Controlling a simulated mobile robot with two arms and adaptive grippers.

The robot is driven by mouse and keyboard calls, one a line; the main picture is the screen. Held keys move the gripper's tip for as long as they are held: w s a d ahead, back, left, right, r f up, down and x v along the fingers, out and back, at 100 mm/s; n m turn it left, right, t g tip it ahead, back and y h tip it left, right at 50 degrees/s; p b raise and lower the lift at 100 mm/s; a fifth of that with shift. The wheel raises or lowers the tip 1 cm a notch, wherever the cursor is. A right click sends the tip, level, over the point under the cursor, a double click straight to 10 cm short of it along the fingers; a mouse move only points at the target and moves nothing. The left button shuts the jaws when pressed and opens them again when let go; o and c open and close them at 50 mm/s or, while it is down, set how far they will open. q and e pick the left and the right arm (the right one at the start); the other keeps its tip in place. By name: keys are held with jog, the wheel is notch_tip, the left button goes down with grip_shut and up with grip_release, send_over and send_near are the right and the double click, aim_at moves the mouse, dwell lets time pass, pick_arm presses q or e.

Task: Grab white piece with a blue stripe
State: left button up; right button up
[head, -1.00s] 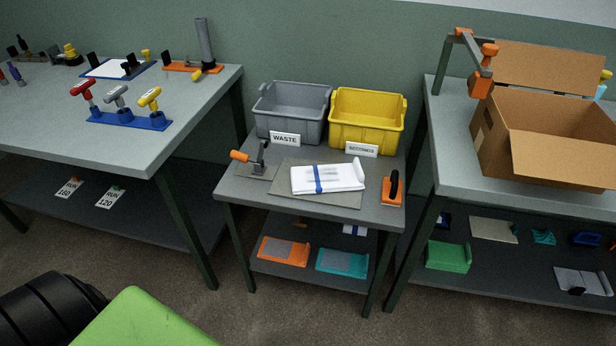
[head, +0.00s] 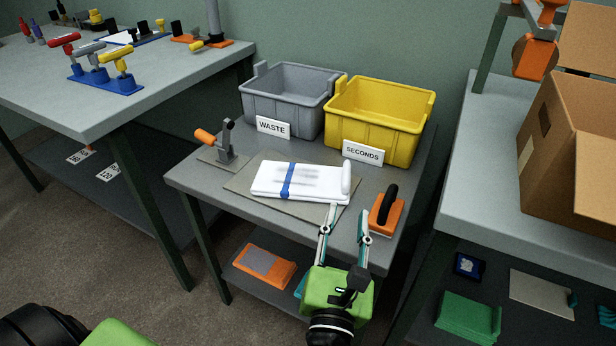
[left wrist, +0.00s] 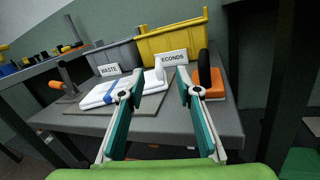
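The white folded piece with a blue stripe (head: 312,182) lies on a grey board (head: 245,184) on the middle table. It also shows in the left wrist view (left wrist: 101,94). A white upright tab stands at its right end. My right gripper is not in view.
A grey WASTE bin (head: 288,100) and a yellow SECONDS bin (head: 378,122) stand behind the piece. An orange-handled clamp (head: 222,145) is to its left. An orange block with a black handle (head: 387,212) sits close to its right. An open cardboard box (head: 560,160) is on the right table.

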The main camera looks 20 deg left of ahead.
aim_at(346, 186)
pick_arm(q)
jog(key=n, duration=0.1)
jog(key=a+f+n+g, duration=0.1)
jog(key=shift+w+f+n+y, duration=0.2)
jog(key=shift+w+n+y, duration=0.1)
jog(key=shift+w, duration=0.05)
jog(key=x, duration=0.8)
jog(key=shift+a+f, duration=0.1)
jog(key=shift+f, duration=0.05)
jog(key=x, duration=0.5)
jog(key=shift+w+f, duration=0.15)
jog(key=shift+f, duration=0.15)
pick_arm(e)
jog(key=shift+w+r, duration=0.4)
pick_arm(q)
grip_shut()
